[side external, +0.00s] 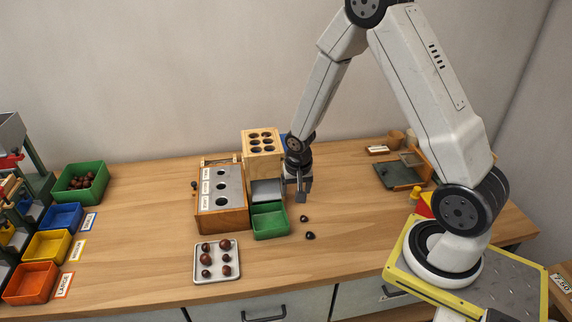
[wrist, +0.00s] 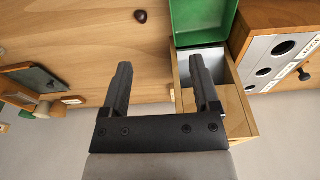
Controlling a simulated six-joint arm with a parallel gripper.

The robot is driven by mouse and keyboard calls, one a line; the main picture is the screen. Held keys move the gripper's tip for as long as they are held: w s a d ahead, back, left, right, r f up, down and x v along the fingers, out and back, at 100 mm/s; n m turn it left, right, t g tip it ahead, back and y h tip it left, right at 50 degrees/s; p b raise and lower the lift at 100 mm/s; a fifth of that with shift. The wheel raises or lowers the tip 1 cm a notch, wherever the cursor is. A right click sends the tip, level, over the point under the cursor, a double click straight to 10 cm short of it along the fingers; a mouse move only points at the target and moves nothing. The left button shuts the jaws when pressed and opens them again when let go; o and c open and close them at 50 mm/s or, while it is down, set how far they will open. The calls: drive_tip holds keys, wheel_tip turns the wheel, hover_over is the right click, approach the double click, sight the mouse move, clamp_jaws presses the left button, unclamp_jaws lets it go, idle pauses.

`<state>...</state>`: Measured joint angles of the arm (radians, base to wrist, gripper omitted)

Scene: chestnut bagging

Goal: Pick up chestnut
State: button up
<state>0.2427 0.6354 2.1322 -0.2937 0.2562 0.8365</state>
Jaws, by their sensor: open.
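Several brown chestnuts sit on a white tray (side external: 217,275) at the front of the table in the side view; one chestnut (side external: 207,260) is near its middle. Two dark chestnuts lie loose on the wood right of the green bin, one farther back (side external: 304,219) and one nearer (side external: 310,236). One dark chestnut also shows at the top of the wrist view (wrist: 140,16). My gripper (side external: 301,197) points down right of the wooden stand, above the table. In the wrist view its fingers (wrist: 160,75) are apart with nothing between them.
A wooden box with a holed metal top (side external: 222,187), a wooden stand with holes (side external: 262,142) and a green bin (side external: 270,221) stand left of my gripper. Blue (side external: 63,217), yellow (side external: 47,245) and orange (side external: 31,284) bins are far left. The table right of the loose chestnuts is clear.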

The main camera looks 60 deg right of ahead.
sight(304, 218)
drive_tip(key=d+f+m, duration=0.4)
drive_tip(key=d+f, duration=0.1)
drive_tip(key=f, duration=0.4)
drive_tip(key=shift+w+d+g, duration=0.15)
drive_tip(key=shift+w+g, duration=0.1)
drive_tip(key=shift+g, duration=0.05)
drive_tip(key=shift+f, duration=0.1)
drive_tip(key=shift+w+d+f, duration=0.1)
drive_tip(key=shift+d+f, duration=0.05)
drive_tip(key=shift+f, duration=1)
drive_tip(key=shift+f, duration=0.1)
drive_tip(key=shift+d+f, duration=0.2)
drive_tip(key=shift+f, duration=1.05)
drive_tip(key=shift+d+f, duration=0.15)
drive_tip(key=shift+f, duration=1.05)
drive_tip(key=c, duration=1)
